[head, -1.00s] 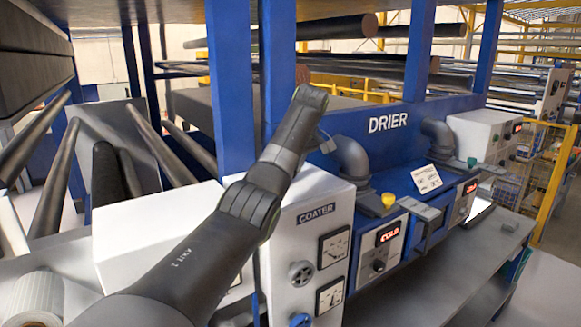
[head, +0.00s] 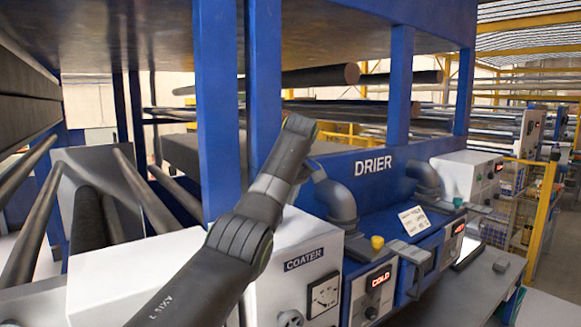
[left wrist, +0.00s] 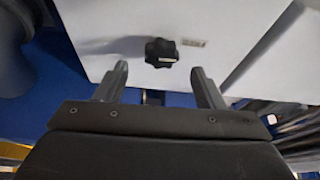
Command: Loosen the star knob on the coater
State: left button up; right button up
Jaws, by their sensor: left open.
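In the left wrist view a black star knob (left wrist: 161,52) sits on a white face of a box, with a small label to its right. My left gripper (left wrist: 160,72) is open and empty. Its two fingers point toward that face, and the knob shows between and just beyond the fingertips, apart from both. In the head view the white coater (head: 318,252) stands at lower middle, partly behind my left arm. My right gripper is in neither view.
A round grey dial (head: 290,318) is on the coater's front. Blue posts (head: 218,110) rise behind my arm. A grey bench (head: 440,295) lies at right.

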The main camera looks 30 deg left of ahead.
pick_arm(q)
jog(key=r+b, duration=0.1)
jog(key=b, duration=0.2)
jog(key=shift+s+d, duration=0.15)
jog(key=shift+d, duration=0.25)
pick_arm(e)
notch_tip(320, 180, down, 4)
pick_arm(q)
jog(key=p+v, duration=0.4)
jog(key=v, duration=0.8)
jog(key=shift+a+r, duration=0.25)
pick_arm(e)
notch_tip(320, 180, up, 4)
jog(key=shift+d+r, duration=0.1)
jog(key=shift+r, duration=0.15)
